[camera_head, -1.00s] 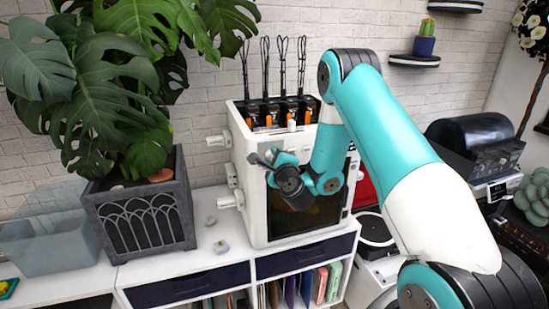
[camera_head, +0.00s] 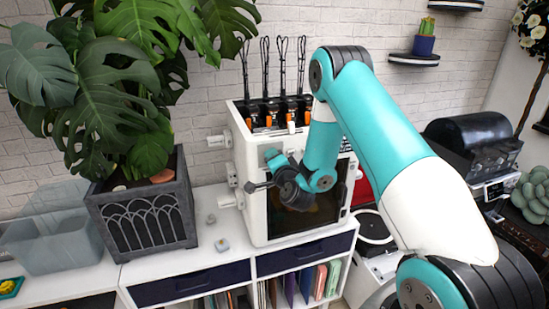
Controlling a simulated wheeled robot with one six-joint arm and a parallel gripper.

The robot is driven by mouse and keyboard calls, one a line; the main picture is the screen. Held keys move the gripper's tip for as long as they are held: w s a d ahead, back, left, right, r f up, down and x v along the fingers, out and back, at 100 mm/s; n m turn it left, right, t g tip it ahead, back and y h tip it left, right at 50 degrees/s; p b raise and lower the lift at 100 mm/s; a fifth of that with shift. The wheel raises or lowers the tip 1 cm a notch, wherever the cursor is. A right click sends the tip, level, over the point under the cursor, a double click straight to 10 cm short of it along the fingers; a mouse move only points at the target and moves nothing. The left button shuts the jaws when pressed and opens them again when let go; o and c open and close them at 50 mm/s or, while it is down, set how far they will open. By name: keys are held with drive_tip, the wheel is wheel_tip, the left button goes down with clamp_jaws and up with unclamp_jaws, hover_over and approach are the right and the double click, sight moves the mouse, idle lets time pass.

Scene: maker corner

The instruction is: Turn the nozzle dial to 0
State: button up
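The white printer-like machine (camera_head: 256,228) stands on the white cabinet, with a dark front window and several black and orange units on top. I cannot tell which part is the nozzle dial, and no numbers are readable. My gripper (camera_head: 252,187) is in front of the machine's left front edge, pointing left near the lower side parts. Its fingers are small and dark, so I cannot tell whether they are open or touching anything.
A large potted plant (camera_head: 145,215) stands left of the machine, its leaves spreading above. A clear bin (camera_head: 50,245) is at far left. A turntable-like device (camera_head: 372,230) is at right.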

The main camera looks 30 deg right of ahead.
drive_tip(key=shift+f+n, duration=0.1)
drive_tip(key=shift+n, duration=0.5)
drive_tip(key=o, duration=0.9)
